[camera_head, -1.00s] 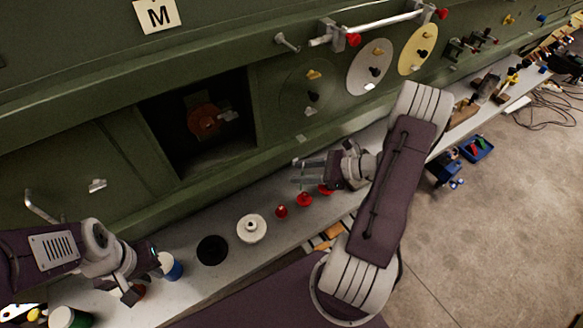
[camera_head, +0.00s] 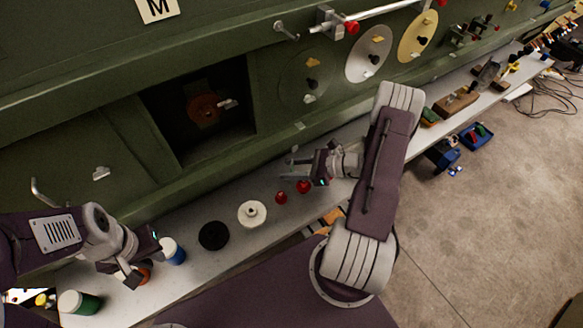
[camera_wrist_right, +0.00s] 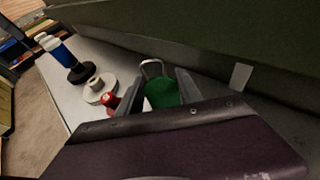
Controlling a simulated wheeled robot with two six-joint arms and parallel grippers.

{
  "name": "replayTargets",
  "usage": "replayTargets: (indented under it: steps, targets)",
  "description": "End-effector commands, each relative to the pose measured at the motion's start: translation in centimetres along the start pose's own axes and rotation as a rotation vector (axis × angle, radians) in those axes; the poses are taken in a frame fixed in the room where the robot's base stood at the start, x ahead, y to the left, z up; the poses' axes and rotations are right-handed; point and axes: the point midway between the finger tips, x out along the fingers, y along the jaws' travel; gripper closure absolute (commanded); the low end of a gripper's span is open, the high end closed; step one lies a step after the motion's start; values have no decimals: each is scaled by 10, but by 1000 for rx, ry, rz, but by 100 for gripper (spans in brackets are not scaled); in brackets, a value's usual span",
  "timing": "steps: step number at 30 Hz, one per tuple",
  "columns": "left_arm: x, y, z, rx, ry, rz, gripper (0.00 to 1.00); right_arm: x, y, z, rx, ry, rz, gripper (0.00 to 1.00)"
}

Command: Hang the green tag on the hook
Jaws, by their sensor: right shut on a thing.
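The green tag (camera_wrist_right: 163,93) is between the fingers of my right gripper (camera_wrist_right: 157,90) in the right wrist view. A metal loop (camera_wrist_right: 152,67) stands up at its far end. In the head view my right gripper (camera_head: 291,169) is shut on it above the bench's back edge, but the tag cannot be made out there. A bent metal hook-like rod (camera_head: 40,190) sticks out of the green panel at the far left. A straight metal peg (camera_head: 286,31) sticks out higher up; I cannot tell which is the hook. My left gripper (camera_head: 142,264) is open, low over the bench's left part.
The bench (camera_head: 190,276) holds a black disc (camera_head: 213,236), a white flanged spool (camera_head: 252,214), red knobs (camera_head: 281,197), a blue-and-white can (camera_head: 173,250) and a green-and-white can (camera_head: 79,303). The green wall (camera_head: 90,60) has a square opening and a protruding rail (camera_head: 385,10).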

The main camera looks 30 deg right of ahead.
Motion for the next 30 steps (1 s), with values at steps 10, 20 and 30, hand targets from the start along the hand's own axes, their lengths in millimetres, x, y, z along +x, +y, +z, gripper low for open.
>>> replayTargets:
  steps: [10,20,30]
  targets:
    - [2,0,0,0,0,0,82,1,0,-2,0,0,0,36]
    - [12,0,1,0,0,0,82,-33,-2,-2,-3,-1,-7,36]
    - [29,-1,3,0,0,0,82,-110,-1,-1,-2,0,-4,36]
